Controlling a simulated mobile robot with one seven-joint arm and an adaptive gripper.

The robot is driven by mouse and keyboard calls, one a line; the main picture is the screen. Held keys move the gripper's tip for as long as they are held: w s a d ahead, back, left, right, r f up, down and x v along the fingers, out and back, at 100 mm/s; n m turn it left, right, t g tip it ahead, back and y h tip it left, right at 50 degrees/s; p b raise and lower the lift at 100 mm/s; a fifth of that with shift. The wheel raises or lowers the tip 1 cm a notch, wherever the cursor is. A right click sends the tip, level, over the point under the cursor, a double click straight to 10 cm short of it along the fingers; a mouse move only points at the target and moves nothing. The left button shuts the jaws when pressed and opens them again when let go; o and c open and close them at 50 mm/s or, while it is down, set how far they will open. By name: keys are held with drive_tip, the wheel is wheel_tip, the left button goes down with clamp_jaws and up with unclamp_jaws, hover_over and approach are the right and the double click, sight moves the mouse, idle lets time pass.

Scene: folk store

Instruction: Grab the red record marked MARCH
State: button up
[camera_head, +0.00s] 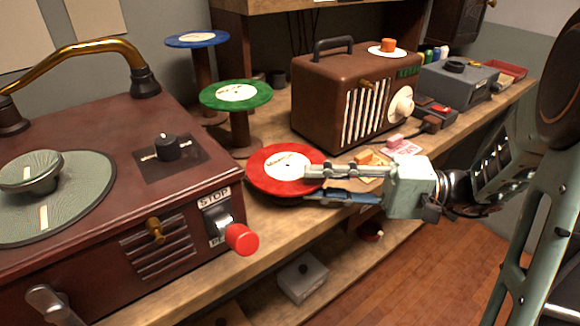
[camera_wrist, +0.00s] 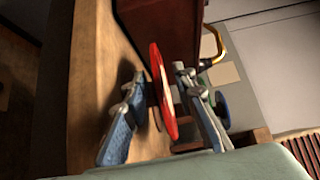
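The red record (camera_head: 272,180) has a white label whose writing is too small to read. It lies flat, raised above the bench at the right of the turntable cabinet; its support is mostly hidden. My gripper (camera_head: 308,184) reaches in from the right, with one finger over the record's right edge and one below it. In the wrist view the record (camera_wrist: 161,85) stands edge-on between the fingers of my gripper (camera_wrist: 157,84). A gap shows between it and the left finger; the right finger is close to it. The gripper looks open around the rim.
A green record (camera_head: 256,95) and a blue record (camera_head: 190,40) rest on stands behind. The turntable cabinet (camera_head: 190,185) with a red-knobbed lever (camera_head: 242,239) is at the left. A brown radio (camera_head: 325,95) stands behind my gripper. Small blocks lie near it.

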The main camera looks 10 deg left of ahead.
sight(265, 182)
drive_tip(key=a, duration=0.3)
drive_tip(key=s+a+b, duration=0.1)
drive_tip(key=a, duration=0.2)
drive_tip(key=s+a, duration=0.1)
drive_tip(key=a, duration=0.2)
drive_tip(key=shift+a+f+b, duration=0.1)
drive_tip(key=shift+b, duration=0.2)
clamp_jaws()
